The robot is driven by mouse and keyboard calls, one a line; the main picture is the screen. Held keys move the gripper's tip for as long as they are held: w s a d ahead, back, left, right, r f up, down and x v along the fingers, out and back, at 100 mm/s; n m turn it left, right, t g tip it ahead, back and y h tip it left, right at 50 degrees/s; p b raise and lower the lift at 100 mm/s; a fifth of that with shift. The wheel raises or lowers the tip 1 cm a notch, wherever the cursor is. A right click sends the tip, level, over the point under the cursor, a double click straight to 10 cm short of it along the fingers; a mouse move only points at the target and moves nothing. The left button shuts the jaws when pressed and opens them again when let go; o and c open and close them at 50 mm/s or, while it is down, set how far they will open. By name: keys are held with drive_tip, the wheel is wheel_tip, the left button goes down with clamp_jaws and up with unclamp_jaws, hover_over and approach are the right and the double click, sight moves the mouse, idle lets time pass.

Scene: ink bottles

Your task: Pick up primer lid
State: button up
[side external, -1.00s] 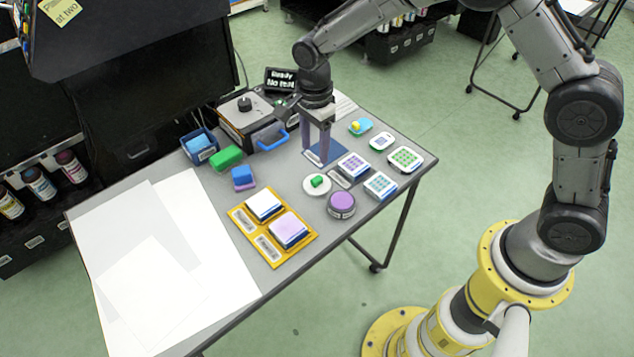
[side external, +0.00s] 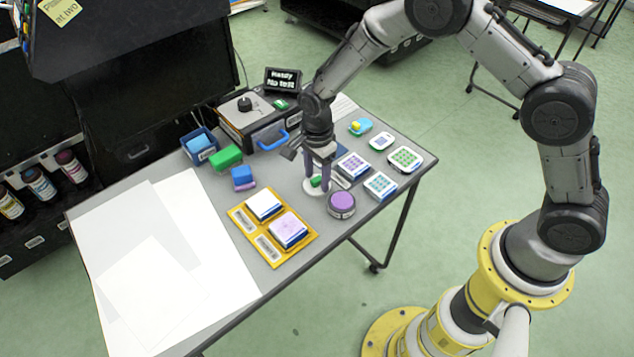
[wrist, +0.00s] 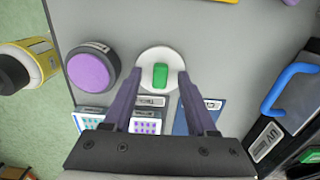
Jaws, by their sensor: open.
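A white round lid with a green knob (wrist: 160,76) lies on the grey table; its white disc (side external: 313,192) also shows in the side view. I take it for the primer lid, though no label on it can be read. My gripper (wrist: 160,80) is open above it, with one purple finger on each side of the green knob. In the side view, my gripper (side external: 317,183) is low over the disc. I cannot tell whether the fingers touch the knob or the disc.
A purple-topped round container (side external: 341,204) stands close by, right of the lid. Patterned blocks (side external: 353,166) sit behind it. A yellow tray (side external: 271,257) with two pads lies in front, and blue (side external: 243,178) and green (side external: 226,158) blocks are left. White sheets cover the table's left side.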

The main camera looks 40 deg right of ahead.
clamp_jaws()
drive_tip(key=shift+r, duration=0.1)
idle(0.3)
